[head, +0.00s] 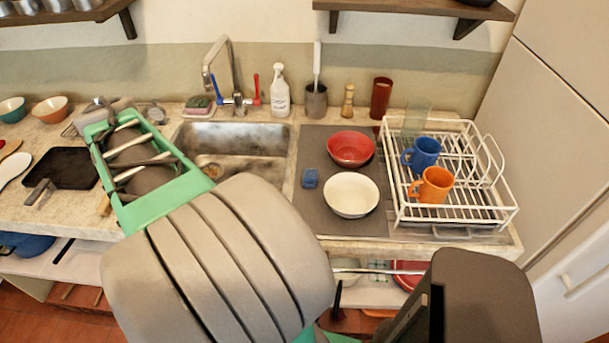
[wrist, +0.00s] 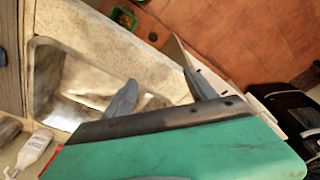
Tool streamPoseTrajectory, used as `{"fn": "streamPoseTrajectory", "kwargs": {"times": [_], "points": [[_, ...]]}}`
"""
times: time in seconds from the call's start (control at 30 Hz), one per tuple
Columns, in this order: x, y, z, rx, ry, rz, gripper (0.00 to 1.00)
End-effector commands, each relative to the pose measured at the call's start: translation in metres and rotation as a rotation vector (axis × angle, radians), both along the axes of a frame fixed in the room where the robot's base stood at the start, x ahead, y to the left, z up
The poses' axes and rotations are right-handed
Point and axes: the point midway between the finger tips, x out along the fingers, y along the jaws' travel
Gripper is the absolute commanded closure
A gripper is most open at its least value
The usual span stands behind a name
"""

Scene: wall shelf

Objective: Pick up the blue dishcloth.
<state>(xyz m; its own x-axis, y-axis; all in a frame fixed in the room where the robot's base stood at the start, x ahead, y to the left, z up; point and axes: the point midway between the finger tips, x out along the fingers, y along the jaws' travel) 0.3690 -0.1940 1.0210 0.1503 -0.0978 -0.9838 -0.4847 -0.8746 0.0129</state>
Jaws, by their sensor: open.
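A small blue folded item (head: 310,178), possibly the blue dishcloth, lies on the grey mat (head: 312,218) right of the sink in the head view. It is too small to be sure that it is cloth. My gripper (wrist: 160,77) is open, with nothing visible between its two grey fingers in the wrist view. It is by the sink (wrist: 48,80), away from the blue item. In the head view my green and grey arm covers part of the counter left of the sink.
A white bowl (head: 351,195) and a red bowl (head: 350,149) stand close right of the blue item. A dish rack (head: 460,212) holds a blue mug (head: 421,153) and an orange mug (head: 432,186). A white bottle (head: 279,92) and a tall faucet (head: 221,70) stand behind.

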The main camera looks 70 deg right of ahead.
Motion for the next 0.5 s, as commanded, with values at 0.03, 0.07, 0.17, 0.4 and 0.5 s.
{"fn": "streamPoseTrajectory", "kwargs": {"times": [0.03,0.07,0.17,0.4,0.5], "points": [[-0.016,-0.052,0.001,0.016,0.026,-0.128,0.35],[-0.029,-0.081,0.001,0.027,0.038,-0.197,0.35],[-0.089,-0.170,-0.002,0.067,0.072,-0.423,0.35],[-0.241,-0.275,-0.019,0.146,0.101,-0.780,0.35],[-0.263,-0.283,-0.024,0.157,0.103,-0.824,0.35]]}}
